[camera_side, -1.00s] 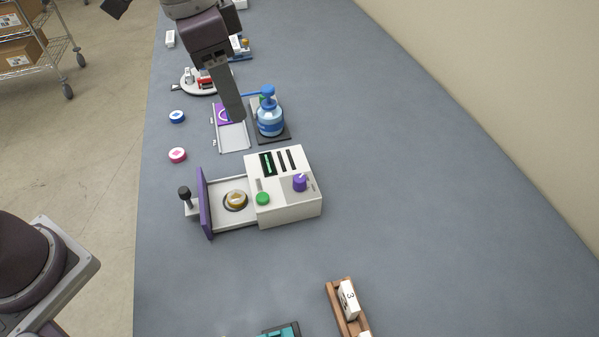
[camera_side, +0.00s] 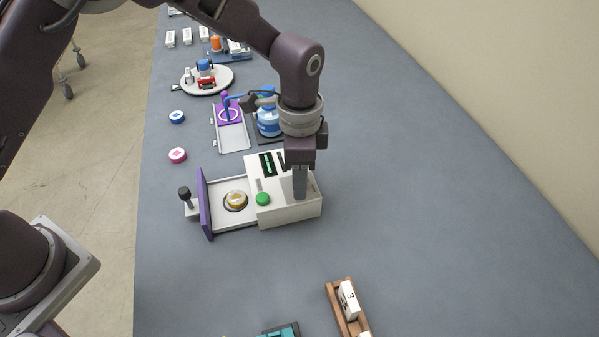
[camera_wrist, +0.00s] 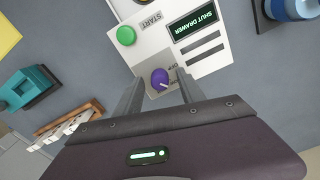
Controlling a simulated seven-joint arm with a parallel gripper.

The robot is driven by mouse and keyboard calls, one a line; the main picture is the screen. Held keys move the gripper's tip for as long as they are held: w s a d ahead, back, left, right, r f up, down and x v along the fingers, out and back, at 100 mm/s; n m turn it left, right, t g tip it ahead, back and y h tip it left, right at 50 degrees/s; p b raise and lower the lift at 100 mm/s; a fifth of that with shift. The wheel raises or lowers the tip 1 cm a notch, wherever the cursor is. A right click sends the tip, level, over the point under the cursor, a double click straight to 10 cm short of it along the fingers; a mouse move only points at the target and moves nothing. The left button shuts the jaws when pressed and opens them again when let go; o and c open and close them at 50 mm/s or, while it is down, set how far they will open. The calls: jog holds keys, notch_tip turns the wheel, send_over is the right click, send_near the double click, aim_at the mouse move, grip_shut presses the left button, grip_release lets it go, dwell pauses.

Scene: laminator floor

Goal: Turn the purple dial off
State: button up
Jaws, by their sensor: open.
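The purple dial (camera_wrist: 160,78) sits on top of the white machine (camera_side: 288,214), beside small lettering, with a light pointer line on its face. In the side view my gripper hides the dial. My gripper (camera_side: 300,198) points down over the right part of the machine. In the wrist view my gripper (camera_wrist: 158,92) is open, with one finger on each side of the dial. I cannot tell whether the fingers touch it. A green button (camera_side: 263,199) marked START and a dark display (camera_wrist: 192,21) reading SHUT DRAWER are on the same top.
The machine's purple-fronted drawer (camera_side: 205,203) stands out to the left, with a round yellowish piece (camera_side: 236,199) in it. A blue pump bottle (camera_side: 268,122) stands behind my gripper. A wooden rack (camera_side: 338,306) is in front. The table to the right is clear.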

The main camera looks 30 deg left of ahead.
grip_shut()
jog(key=shift+n, duration=0.3)
jog(key=n, duration=0.5)
jog(key=shift+n, duration=0.4)
jog(key=n, duration=0.5)
jog(key=shift+n, duration=0.4)
grip_release()
